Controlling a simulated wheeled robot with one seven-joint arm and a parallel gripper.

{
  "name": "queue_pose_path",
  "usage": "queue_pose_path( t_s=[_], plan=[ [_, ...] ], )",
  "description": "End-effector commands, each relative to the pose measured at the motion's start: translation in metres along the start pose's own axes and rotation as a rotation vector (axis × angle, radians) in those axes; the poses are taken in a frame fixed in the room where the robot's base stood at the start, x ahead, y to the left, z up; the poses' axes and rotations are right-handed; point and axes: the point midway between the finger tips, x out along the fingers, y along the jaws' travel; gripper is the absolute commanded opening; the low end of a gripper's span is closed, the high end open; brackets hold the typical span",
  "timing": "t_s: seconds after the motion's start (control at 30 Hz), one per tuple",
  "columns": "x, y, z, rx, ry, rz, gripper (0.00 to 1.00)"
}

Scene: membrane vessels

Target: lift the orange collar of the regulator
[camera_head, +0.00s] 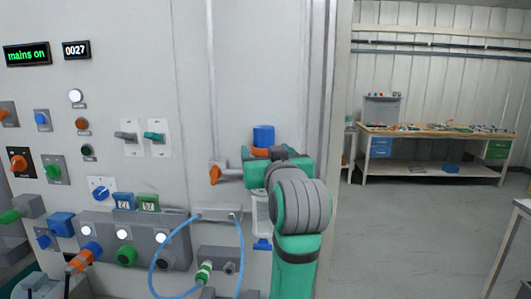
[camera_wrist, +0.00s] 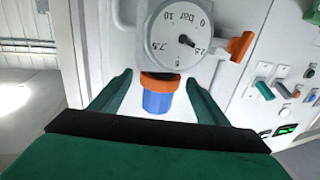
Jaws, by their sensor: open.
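The regulator is on the wall panel, with a blue knob (camera_head: 263,136) on top and the orange collar (camera_head: 260,153) just under it, partly hidden by my arm in the head view. The wrist view is upside down. It shows the orange collar (camera_wrist: 160,83) between the regulator's grey body and the blue knob (camera_wrist: 157,103). My gripper (camera_wrist: 159,77) is open, its green fingers on either side of the collar and knob with gaps showing. It appears to touch neither.
A round pressure gauge (camera_wrist: 182,38) and an orange valve handle (camera_wrist: 241,46) sit close to the regulator; the handle also shows in the head view (camera_head: 215,175). A blue hose (camera_head: 154,262) loops below left. A workbench (camera_head: 435,131) stands far right beyond open floor.

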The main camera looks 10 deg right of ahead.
Motion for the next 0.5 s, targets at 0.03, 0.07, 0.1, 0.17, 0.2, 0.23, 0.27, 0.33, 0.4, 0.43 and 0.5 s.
queue_pose_path(
  t_s=[0.03, 0.07, 0.1, 0.17, 0.2, 0.23, 0.27, 0.33, 0.4, 0.43, 0.5],
  plan=[
    [0.0011, -0.0001, -0.0001, 0.000, 0.000, 0.000, 0.69],
    [0.0014, -0.0001, -0.0001, 0.000, 0.000, 0.000, 0.69],
    [0.0016, -0.0002, -0.0002, 0.000, 0.000, 0.000, 0.69],
    [0.0015, -0.0004, -0.0002, 0.000, 0.000, 0.000, 0.69],
    [0.0015, -0.0005, -0.0002, 0.000, 0.000, -0.001, 0.69],
    [0.0015, -0.0006, -0.0002, 0.000, 0.000, -0.001, 0.69],
    [0.0014, -0.0007, -0.0002, 0.000, 0.000, -0.001, 0.69],
    [0.0015, -0.0015, -0.0001, 0.000, 0.000, -0.002, 0.54],
    [0.0015, -0.0016, -0.0001, 0.000, 0.000, -0.002, 0.38],
    [0.0015, -0.0016, -0.0001, 0.000, 0.000, -0.002, 0.30],
    [0.0014, -0.0017, -0.0001, 0.000, 0.000, -0.003, 0.14]
  ],
)
